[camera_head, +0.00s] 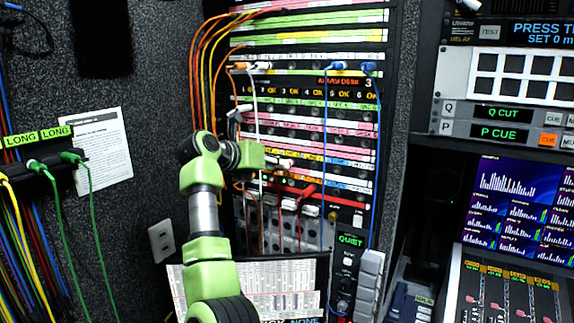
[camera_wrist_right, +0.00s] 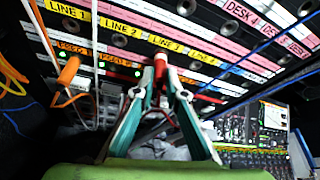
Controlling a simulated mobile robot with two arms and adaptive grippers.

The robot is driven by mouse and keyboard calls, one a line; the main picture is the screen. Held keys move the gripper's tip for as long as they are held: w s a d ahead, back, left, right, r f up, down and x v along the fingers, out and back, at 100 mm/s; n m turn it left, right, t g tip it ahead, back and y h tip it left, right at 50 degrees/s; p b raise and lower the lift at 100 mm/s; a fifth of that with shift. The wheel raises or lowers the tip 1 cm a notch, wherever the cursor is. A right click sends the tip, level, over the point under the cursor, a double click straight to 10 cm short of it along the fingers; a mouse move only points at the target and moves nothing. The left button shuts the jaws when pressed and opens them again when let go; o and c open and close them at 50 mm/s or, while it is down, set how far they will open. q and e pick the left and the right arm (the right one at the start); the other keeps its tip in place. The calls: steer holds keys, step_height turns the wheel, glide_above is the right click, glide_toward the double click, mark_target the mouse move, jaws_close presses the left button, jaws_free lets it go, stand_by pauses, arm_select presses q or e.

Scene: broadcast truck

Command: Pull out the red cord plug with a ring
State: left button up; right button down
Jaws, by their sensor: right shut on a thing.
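The red cord plug (camera_wrist_right: 160,69) shows in the right wrist view, upright in the picture, with a pale end toward the patch panel. My right gripper (camera_wrist_right: 159,84) is shut on it, with the two green-grey fingers on either side. A red cord runs down between the fingers. I cannot tell whether the plug's tip is in a jack, and I cannot make out a ring on it. In the head view my right gripper (camera_head: 278,162) is at the panel face, small and partly hidden by its own arm. My left gripper is not in view.
The patch panel (camera_head: 315,152) has several labelled rows. Orange, white and blue cords hang across it. An orange plug (camera_wrist_right: 69,70) is left of my fingers in the wrist view. Green cords (camera_head: 88,200) hang at the left wall. A console with screens (camera_head: 520,200) stands right.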

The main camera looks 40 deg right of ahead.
steer(key=shift+s+a+b, duration=0.25)
steer(key=shift+a+b, duration=0.05)
steer(key=shift+a, duration=0.55)
steer(key=shift+s+a+b, duration=0.2)
steer(key=shift+a+b, duration=0.1)
steer(key=shift+a, duration=0.5)
stand_by(1.1)
steer(key=shift+s+a+b, duration=0.25)
steer(key=shift+a, duration=0.5)
steer(key=shift+s+a+b, duration=0.2)
steer(key=shift+a+b, duration=0.05)
steer(key=shift+a, duration=0.5)
steer(key=shift+s+a+b, duration=0.25)
steer(key=shift+a, duration=0.5)
steer(key=shift+s+a+b, duration=0.2)
steer(key=shift+a, duration=0.5)
